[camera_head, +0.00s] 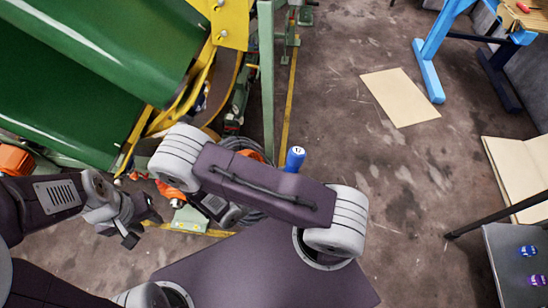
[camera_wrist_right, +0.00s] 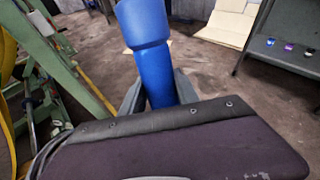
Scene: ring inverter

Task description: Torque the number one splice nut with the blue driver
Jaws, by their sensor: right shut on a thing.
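The blue driver (camera_head: 295,158) stands up beyond my right forearm in the head view, with a white numbered disc on its end. In the right wrist view the blue driver (camera_wrist_right: 150,65) is large and slightly tilted. My right gripper (camera_wrist_right: 158,92) is shut on it, one finger on each side. In the head view my right arm hides this gripper and the driver's lower part. My left gripper (camera_head: 142,224) is empty, its fingers apart, at the lower left near the machine. I cannot make out the number one splice nut in either view.
A green drum (camera_head: 110,50) with a yellow frame (camera_head: 232,22) fills the upper left. A green post (camera_head: 267,80) stands close beside the driver. A grey table (camera_head: 505,262) at the lower right holds small blue and purple items. The floor between is mostly clear around a cardboard sheet (camera_head: 400,97).

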